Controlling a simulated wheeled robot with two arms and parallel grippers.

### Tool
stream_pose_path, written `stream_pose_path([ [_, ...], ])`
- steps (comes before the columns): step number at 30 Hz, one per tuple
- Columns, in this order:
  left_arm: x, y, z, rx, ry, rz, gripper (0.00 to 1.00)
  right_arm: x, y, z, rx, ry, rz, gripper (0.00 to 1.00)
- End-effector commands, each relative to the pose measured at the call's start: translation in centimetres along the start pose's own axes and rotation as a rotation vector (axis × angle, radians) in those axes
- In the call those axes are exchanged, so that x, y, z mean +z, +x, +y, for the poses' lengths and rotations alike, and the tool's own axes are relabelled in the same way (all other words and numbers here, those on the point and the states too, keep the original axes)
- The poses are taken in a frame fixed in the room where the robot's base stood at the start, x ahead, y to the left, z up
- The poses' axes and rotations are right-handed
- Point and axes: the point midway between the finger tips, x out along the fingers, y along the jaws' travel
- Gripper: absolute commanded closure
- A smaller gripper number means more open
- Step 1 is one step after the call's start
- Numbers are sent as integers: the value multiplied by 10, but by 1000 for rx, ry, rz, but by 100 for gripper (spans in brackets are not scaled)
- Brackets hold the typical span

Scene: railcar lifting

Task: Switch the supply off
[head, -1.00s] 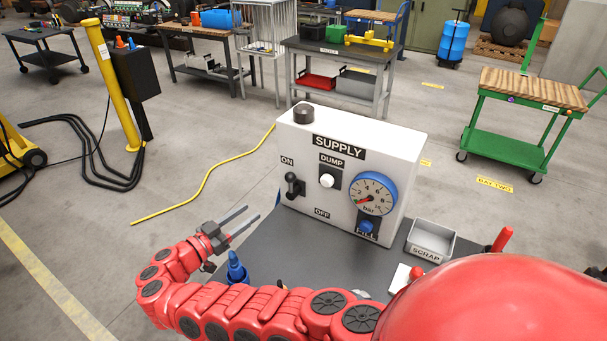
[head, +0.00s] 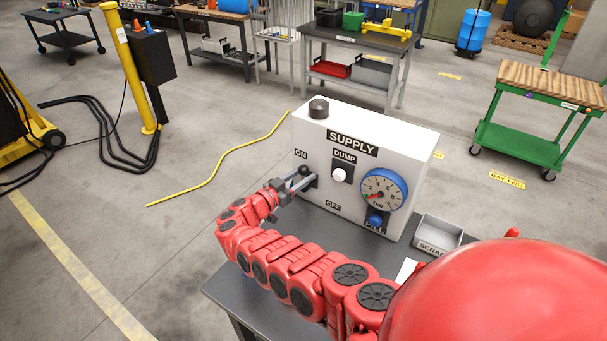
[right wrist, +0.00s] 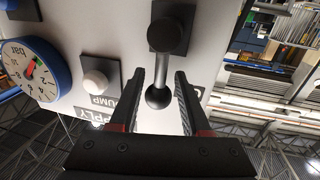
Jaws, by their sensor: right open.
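The white supply box (head: 345,190) stands on a dark table in the head view. Its black lever (head: 304,171) is at the left of the front, under the ON label (head: 301,154); the OFF label (head: 333,205) is lower. My right gripper (head: 307,183) is at the lever. In the right wrist view, where the box appears upside down, the open fingers (right wrist: 160,76) stand either side of the lever's ball end (right wrist: 158,97). The lever points toward the SUPPLY label side. I cannot tell whether a finger touches it. My left gripper is not in view.
The white DUMP button (head: 339,175), a gauge (head: 384,190) and the blue FILL knob (head: 376,220) sit right of the lever. A SCRAP tray (head: 438,233) is on the table beside the box. A yellow hose (head: 213,178) lies on the floor behind.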

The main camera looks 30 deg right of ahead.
Motion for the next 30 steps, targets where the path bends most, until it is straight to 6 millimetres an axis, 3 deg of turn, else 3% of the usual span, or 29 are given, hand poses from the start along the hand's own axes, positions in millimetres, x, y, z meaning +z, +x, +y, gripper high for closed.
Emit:
stream_pose_path([
  [10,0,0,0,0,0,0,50,0,4,0,0,0,-1,53],
  [18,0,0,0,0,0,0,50,0,4,0,0,0,0,100],
  [30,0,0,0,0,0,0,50,-4,5,-1,0,4,7,100],
])
